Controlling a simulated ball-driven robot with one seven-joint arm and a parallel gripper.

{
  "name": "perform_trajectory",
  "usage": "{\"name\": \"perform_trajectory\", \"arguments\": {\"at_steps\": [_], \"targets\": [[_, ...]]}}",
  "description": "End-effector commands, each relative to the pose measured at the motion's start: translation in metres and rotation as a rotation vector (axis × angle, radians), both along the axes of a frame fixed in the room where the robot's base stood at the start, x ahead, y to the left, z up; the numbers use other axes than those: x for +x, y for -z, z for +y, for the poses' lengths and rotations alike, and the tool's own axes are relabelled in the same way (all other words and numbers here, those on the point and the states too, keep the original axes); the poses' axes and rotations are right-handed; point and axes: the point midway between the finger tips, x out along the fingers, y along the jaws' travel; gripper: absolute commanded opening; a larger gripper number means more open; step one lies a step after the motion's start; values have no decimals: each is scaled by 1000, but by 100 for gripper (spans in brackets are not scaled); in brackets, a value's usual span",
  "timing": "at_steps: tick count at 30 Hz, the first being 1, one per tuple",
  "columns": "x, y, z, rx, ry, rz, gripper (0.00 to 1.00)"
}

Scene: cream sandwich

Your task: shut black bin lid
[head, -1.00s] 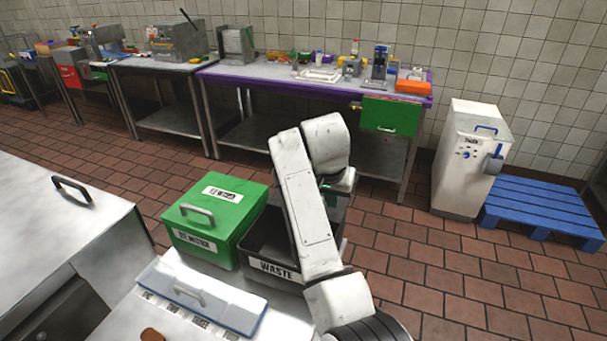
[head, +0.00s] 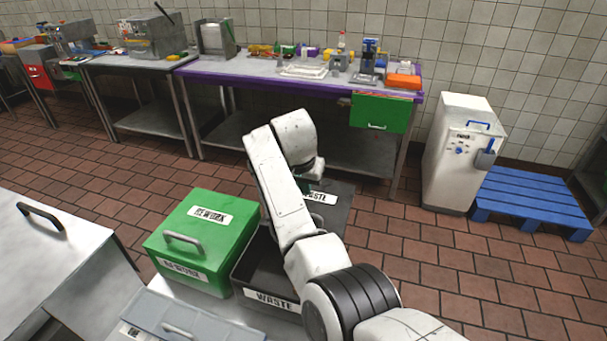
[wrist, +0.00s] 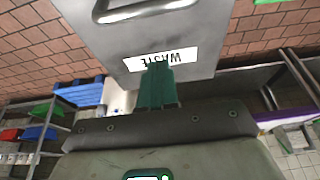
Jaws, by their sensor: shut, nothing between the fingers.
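The black waste bin (head: 240,266) stands with its top open, right of the green bin. Its lid (head: 340,206) is raised at the back of the bin, with a white WASTE label (head: 320,197). My arm hides part of the bin's mouth and lid. In the wrist view the lid (wrist: 215,52) looks grey, with a metal handle (wrist: 150,10) and the label upside down. My gripper (wrist: 158,70) is shut and empty, its green fingertips at the label's edge. I cannot tell whether they touch the lid.
The closed green rework bin (head: 205,238) stands directly left of the black bin. A grey-lidded container (head: 190,318) is in front. A purple-edged table (head: 265,69) runs behind. A white machine (head: 455,165) and blue pallet (head: 530,203) stand right; open floor lies between.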

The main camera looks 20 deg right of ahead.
Motion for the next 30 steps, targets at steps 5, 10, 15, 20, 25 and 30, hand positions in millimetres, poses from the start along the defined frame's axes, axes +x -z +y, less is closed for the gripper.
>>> {"name": "perform_trajectory", "arguments": {"at_steps": [5, 10, 15, 20, 25, 30], "targets": [[5, 18, -4, -1, 1, 2, 0], [-3, 22, 3, -1, -2, 0, 0], [-15, 25, 11, -1, -2, 1, 0], [-23, 27, 16, -1, -1, -1, 0], [-26, 30, 18, -2, -1, 0, 0], [-25, 30, 18, -1, -1, -1, 0]]}}
